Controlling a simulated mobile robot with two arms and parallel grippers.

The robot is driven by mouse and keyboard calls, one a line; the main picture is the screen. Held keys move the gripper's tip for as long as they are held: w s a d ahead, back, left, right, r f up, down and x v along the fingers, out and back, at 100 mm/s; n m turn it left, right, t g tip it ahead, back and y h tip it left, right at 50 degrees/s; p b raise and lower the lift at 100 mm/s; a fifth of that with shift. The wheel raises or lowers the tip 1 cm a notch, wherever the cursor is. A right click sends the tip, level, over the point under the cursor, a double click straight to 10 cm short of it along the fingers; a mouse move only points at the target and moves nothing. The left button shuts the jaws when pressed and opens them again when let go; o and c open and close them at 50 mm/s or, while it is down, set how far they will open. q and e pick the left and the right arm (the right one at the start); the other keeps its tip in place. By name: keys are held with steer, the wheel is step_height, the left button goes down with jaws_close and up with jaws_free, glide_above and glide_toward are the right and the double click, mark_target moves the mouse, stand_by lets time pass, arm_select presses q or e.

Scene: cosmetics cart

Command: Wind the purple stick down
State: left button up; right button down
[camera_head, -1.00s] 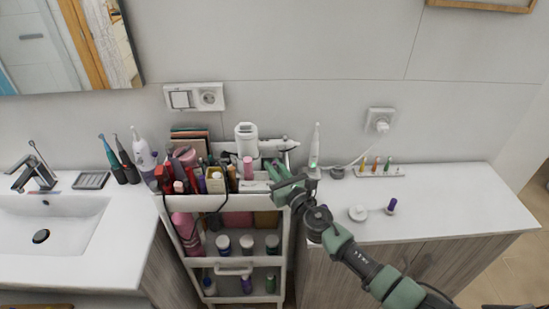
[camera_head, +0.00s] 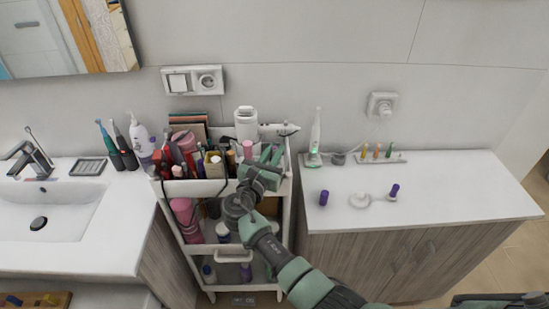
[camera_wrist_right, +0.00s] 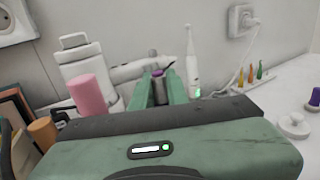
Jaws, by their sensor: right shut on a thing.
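My right gripper (camera_head: 268,157) is over the right end of the cart's top tray. In the right wrist view its two green fingers (camera_wrist_right: 162,88) are shut on a slim grey piece with a purple top, the purple stick (camera_wrist_right: 157,73). The fingers hide most of it, so how far it is wound out cannot be told. A short purple cylinder (camera_head: 323,198) stands on the right counter. Another purple-topped piece (camera_head: 395,190) stands by a white round holder (camera_head: 360,200).
The cart (camera_head: 215,188) is crowded on top; a pink cylinder (camera_wrist_right: 88,95) and a white device (camera_wrist_right: 82,62) stand close to the gripper. A white electric toothbrush (camera_head: 315,140) and a rack of small coloured heads (camera_head: 380,158) are at the wall. The right counter's front (camera_head: 450,205) is clear.

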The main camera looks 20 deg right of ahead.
steer(key=shift+m+g+h+b, duration=0.7)
steer(key=shift+g+h, duration=0.1)
steer(key=c, duration=1.4)
jaws_free()
